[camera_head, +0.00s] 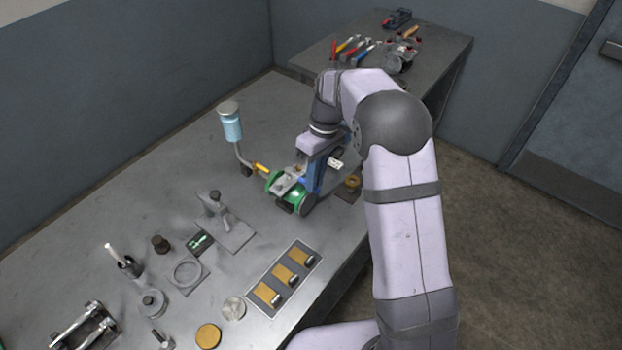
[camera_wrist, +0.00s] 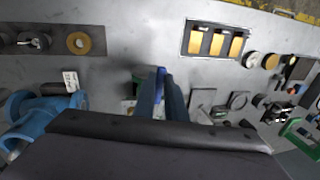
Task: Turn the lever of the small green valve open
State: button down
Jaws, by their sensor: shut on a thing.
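The small green valve (camera_head: 291,192) stands on the grey bench, just below and left of my wrist in the head view. A little dark green of it (camera_wrist: 128,107) shows in the wrist view, mostly hidden by my gripper. Its bright blue lever (camera_head: 304,184) shows beside the valve body. In the wrist view the lever (camera_wrist: 161,71) stands between my two dark blue fingers. My gripper (camera_head: 312,179) is shut on the lever; it also shows in the wrist view (camera_wrist: 160,82). The lever's exact angle to the pipe is hard to tell.
A larger blue valve (camera_wrist: 35,107) with a white tag (camera_wrist: 70,80) is close by. A bent pipe with a light blue cylinder (camera_head: 231,125) stands left of the green valve. A plate with yellow-brown pads (camera_head: 269,294) lies nearer. Several small metal parts cover the bench's left.

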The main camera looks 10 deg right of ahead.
jog(key=shift+w+d, duration=0.1)
jog(key=shift+w, duration=0.05)
dwell(0.3)
jog(key=c, duration=1.8)
grip_release()
jog(key=shift+r, duration=0.1)
notch_tip(320, 180, up, 7)
jog(key=w+d+b, duration=0.1)
jog(key=b, duration=0.1)
jog(key=shift+s, duration=0.15)
